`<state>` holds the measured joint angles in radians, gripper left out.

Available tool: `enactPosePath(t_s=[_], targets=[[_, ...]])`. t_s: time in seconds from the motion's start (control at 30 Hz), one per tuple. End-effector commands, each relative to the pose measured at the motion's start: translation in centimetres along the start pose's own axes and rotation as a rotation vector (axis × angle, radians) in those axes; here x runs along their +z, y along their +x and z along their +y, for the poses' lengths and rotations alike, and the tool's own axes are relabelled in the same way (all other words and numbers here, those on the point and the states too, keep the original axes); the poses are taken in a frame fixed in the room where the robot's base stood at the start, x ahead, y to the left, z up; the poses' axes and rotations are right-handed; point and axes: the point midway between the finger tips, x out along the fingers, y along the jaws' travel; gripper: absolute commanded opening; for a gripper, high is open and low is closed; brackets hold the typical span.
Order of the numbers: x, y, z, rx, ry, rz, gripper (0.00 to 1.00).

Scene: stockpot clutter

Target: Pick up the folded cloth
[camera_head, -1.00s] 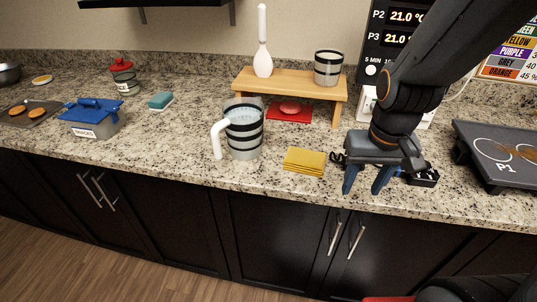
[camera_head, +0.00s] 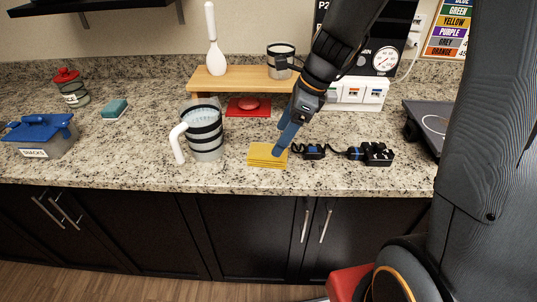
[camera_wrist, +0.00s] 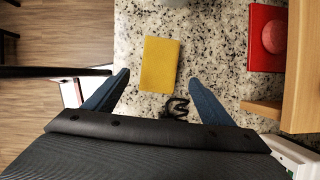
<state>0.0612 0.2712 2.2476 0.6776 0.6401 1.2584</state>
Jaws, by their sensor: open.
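The folded cloth (camera_head: 267,155) is a flat yellow stack on the granite counter, just right of the striped pitcher. It also shows in the wrist view (camera_wrist: 160,64), ahead of and between the two blue fingers. My gripper (camera_head: 280,148) is at the cloth's right side in the head view, its fingers pointing down. In the wrist view my gripper (camera_wrist: 158,88) is open, with nothing between its fingers. The fingertip overlaps the cloth's right edge in the head view; I cannot tell whether it touches.
A striped pitcher (camera_head: 205,132) stands left of the cloth. A black cord and power strip (camera_head: 375,154) lie to the right. Behind are a red mat (camera_head: 240,112) and a wooden riser (camera_head: 225,84) bearing a mug (camera_head: 279,62). The counter's front edge (camera_head: 200,187) is near.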

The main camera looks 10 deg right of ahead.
Motion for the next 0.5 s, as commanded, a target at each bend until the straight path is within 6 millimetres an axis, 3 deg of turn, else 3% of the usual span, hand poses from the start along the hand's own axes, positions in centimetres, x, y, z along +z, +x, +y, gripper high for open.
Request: enactPosePath(t_s=[0.5], targets=[[0.8, 5.7, 0.3, 0.001, -0.003, 0.003, 0.77]])
